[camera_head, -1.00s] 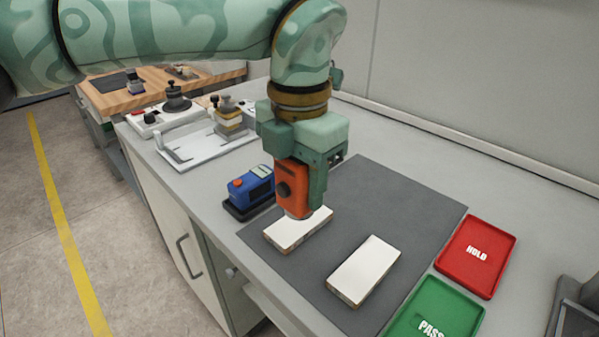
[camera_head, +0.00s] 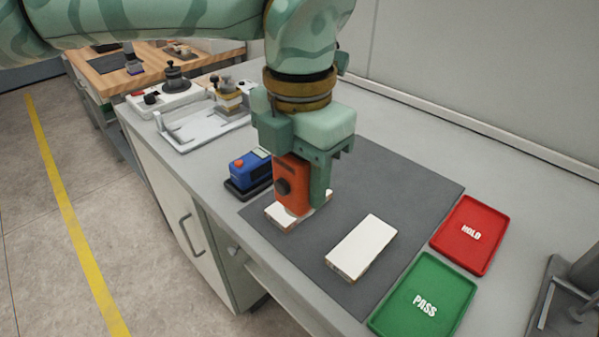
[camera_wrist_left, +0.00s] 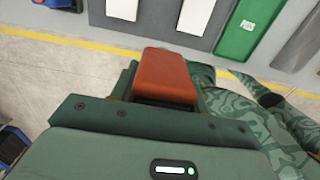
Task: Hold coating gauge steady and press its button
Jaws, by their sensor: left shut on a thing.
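My left gripper (camera_head: 306,182) is shut on the orange coating gauge (camera_head: 292,180), which has a dark round knob on its side facing the head camera. The gauge is upright over the left white panel (camera_head: 277,216), its lower end covering the panel's middle. It looks touching or nearly so; I cannot tell which. In the left wrist view the orange gauge (camera_wrist_left: 168,75) shows between the green jaw parts. One finger is mostly hidden behind the gauge. My right gripper is not in view.
A second white panel (camera_head: 362,246) lies on the dark mat (camera_head: 405,190). A blue device with an orange button (camera_head: 248,168) sits close left of the gauge. A red HOLD tray (camera_head: 467,235) and green PASS tray (camera_head: 425,298) lie right. White fixtures (camera_head: 205,128) stand behind.

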